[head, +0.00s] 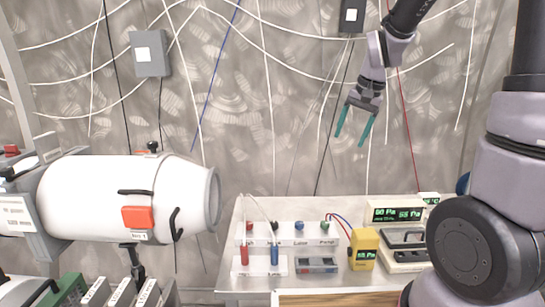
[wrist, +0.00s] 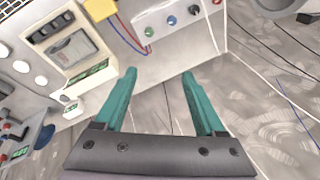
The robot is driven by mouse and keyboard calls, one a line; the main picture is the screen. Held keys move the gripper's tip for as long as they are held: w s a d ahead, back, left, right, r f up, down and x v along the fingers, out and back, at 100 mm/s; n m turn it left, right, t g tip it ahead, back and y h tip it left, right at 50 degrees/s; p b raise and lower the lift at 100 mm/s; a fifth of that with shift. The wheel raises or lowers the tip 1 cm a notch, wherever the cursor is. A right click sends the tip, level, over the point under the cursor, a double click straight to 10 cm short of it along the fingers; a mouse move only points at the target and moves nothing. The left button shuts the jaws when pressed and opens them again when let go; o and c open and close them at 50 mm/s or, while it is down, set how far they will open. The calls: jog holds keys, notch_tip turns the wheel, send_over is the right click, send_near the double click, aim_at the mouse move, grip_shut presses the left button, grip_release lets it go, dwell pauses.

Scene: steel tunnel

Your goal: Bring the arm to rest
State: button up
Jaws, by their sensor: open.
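My gripper (head: 354,124) hangs in the air at the upper right of the head view, above the back of the bench. Its two teal fingers point down and stand apart with nothing between them. The wrist view shows the same open gripper (wrist: 160,90), with the bench edge and bare floor or wall beyond the fingertips. My arm reaches in from the top right and touches nothing that I can see.
The bench (head: 240,215) carries a white socket panel (head: 310,233), a yellow meter (head: 364,250) and a display unit (head: 395,212). A large white cylinder (head: 100,195) stands at left. Grey boxes (head: 150,54) and cables hang on the wall. The air around my gripper looks clear.

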jog(key=s+d+r+t, duration=0.1)
jog(key=s+r+t, duration=0.1)
jog(key=s+r, duration=0.3)
jog(key=s+d+r+n+t, duration=0.1)
jog(key=s+r, duration=0.5)
jog(key=s, duration=0.6)
jog(key=shift+s+d+r+t, duration=0.3)
jog(key=shift+s+d+t, duration=0.1)
jog(key=shift+t, duration=0.2)
jog(key=shift+w, duration=0.1)
dwell(1.3)
